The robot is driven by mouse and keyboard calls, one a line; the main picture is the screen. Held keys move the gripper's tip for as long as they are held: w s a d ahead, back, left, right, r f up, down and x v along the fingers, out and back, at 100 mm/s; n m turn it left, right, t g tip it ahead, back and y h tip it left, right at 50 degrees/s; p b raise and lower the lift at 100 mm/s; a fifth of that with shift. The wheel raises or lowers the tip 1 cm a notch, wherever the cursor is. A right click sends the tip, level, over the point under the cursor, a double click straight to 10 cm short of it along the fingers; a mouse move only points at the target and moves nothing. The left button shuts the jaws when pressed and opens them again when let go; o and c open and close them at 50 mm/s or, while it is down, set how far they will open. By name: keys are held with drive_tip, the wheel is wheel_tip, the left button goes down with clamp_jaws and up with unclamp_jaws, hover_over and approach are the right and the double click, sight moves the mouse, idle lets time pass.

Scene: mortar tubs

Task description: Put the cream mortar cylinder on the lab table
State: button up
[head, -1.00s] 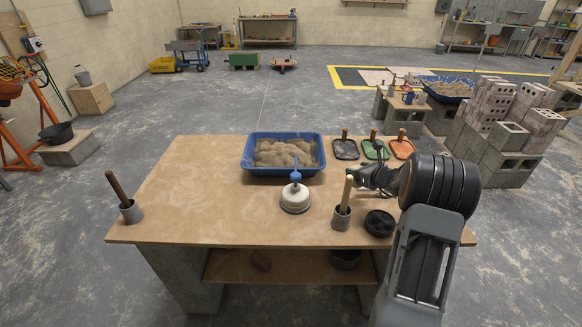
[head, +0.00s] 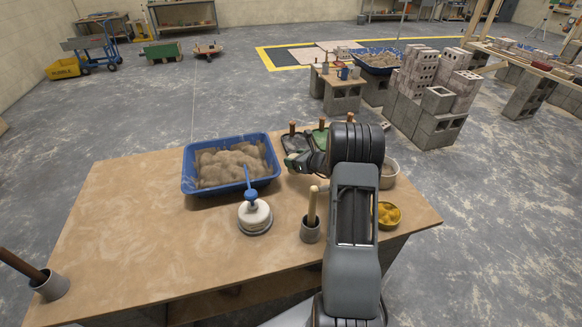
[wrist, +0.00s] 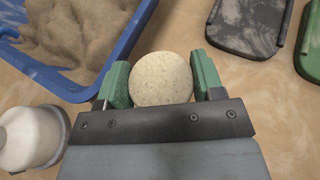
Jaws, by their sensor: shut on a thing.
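My gripper (wrist: 158,85) is shut on the cream mortar cylinder (wrist: 162,78), whose round, speckled end shows between the green fingers in the wrist view. In the head view my gripper (head: 297,162) is over the back right of the near wooden workbench (head: 130,225), and I cannot make out the cylinder there. A small wooden-topped table on blocks (head: 329,77) stands farther back with cups on it. A long table (head: 516,62) stands at the far right. I cannot tell which one is the lab table.
The bench holds a blue sand tub (head: 188,185), a white blue-handled pot (head: 255,217), a grey cup with a stick (head: 311,233), a yellow-filled bowl (head: 387,215) and trowel boards. Grey blocks (head: 427,128) are stacked behind right. Floor left of them is open.

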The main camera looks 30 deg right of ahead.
drive_tip(key=shift+f, duration=1.85)
drive_tip(key=shift+f, duration=0.15)
drive_tip(key=o, duration=1.1)
drive_tip(key=shift+o, duration=0.2)
